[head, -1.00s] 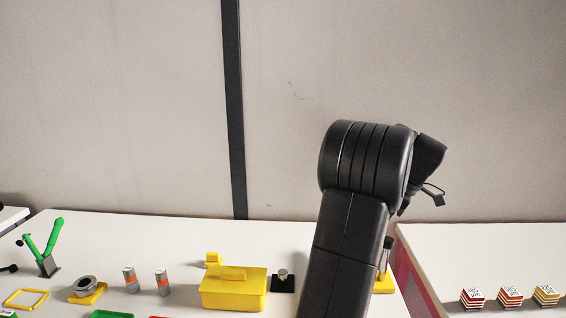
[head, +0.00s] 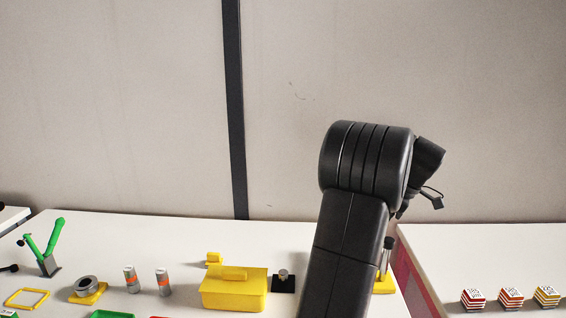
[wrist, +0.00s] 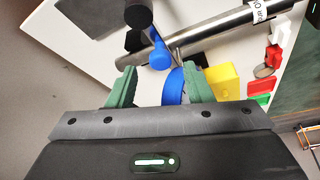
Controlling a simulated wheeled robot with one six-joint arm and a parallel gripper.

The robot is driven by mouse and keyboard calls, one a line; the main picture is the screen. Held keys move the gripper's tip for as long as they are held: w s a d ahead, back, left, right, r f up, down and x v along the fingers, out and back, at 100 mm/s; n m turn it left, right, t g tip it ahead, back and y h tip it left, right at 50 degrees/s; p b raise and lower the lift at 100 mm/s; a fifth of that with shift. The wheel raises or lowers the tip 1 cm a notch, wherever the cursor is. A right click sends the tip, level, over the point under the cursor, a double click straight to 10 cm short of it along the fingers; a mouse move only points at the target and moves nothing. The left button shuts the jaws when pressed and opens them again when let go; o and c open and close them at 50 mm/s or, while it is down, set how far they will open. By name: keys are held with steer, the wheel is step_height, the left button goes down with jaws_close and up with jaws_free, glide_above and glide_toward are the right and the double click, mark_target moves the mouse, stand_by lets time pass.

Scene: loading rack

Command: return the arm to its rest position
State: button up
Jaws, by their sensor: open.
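My arm stands folded upright over the table, right of the middle in the head view, its dark elbow at the top. In that view the jaws are not clearly seen; only dark wrist parts show right of the elbow. In the wrist view my gripper (wrist: 160,88) has two green fingers standing well apart. A blue part (wrist: 172,90) shows in the gap between them, beyond the fingers; I see no grip on it.
A white table (head: 130,235) holds a yellow box (head: 234,290), two grey cylinders with orange bands (head: 132,279), a green V-shaped tool (head: 48,247) and a yellow frame (head: 25,299). Several striped stacks (head: 473,299) stand on the right table. A metal tube (wrist: 220,35) crosses the wrist view.

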steer(key=v, duration=1.1)
steer(key=x, duration=1.4)
steer(key=shift+s, duration=0.1)
steer(key=shift+w+d+r+m+t, duration=0.1)
steer(key=shift+w+m+t, duration=0.2)
steer(key=shift+m, duration=0.4)
steer(key=shift+w+r+m+t, duration=0.1)
steer(key=shift+w+m+t, duration=0.15)
steer(key=shift+m, duration=0.45)
steer(key=shift+w+r+h, duration=0.1)
steer(key=shift+h, duration=0.3)
